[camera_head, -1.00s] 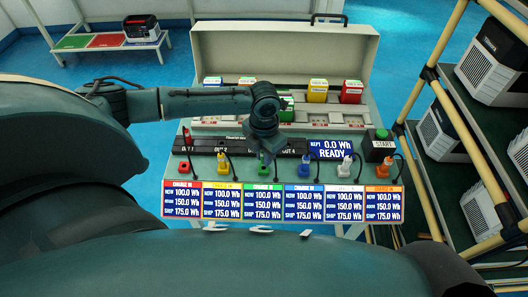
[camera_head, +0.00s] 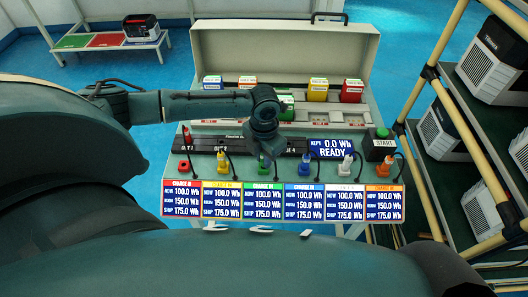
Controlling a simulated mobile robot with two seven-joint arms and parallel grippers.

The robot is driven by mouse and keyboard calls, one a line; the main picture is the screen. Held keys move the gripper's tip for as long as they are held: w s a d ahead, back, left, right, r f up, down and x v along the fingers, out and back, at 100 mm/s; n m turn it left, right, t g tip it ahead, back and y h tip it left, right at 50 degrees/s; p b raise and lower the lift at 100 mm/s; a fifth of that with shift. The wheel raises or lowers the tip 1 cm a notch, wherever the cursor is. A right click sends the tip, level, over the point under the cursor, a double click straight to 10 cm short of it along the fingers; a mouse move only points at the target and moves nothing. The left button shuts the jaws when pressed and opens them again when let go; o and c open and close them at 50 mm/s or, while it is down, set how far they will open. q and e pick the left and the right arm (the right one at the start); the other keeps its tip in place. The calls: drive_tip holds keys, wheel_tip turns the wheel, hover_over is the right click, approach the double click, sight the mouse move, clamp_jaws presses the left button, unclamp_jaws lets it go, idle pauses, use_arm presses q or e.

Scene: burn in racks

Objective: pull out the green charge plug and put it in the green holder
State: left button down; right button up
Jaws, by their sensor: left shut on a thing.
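My left gripper (camera_head: 265,160) reaches down over the front row of the bench and is shut on the green charge plug, which its fingers mostly hide. A bit of green (camera_head: 263,171) shows just below the fingertips, at the green position in the row. I cannot tell whether this is the plug or the green holder, nor whether the plug is seated. The green-labelled panel (camera_head: 263,200) lies in front of it. My right gripper is not in view.
The yellow plug (camera_head: 222,160) stands to the left and the blue plug (camera_head: 305,165) to the right, both close. A red plug (camera_head: 187,136) stands at the slot bar's left end, behind the red holder (camera_head: 184,167). Coloured packs stand in the case behind; a shelf rack is at right.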

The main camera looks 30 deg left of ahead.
use_arm(q)
drive_tip(key=shift+f, duration=0.65)
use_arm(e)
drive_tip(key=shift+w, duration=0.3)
use_arm(q)
drive_tip(key=c, duration=1.3)
unclamp_jaws()
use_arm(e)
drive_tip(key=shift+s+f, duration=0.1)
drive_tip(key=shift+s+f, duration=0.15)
use_arm(q)
wheel_tip(320, 180, up, 3)
drive_tip(key=shift+f, duration=0.15)
wheel_tip(320, 180, up, 11)
drive_tip(key=shift+f+b, duration=0.2)
drive_tip(key=shift+b, duration=0.25)
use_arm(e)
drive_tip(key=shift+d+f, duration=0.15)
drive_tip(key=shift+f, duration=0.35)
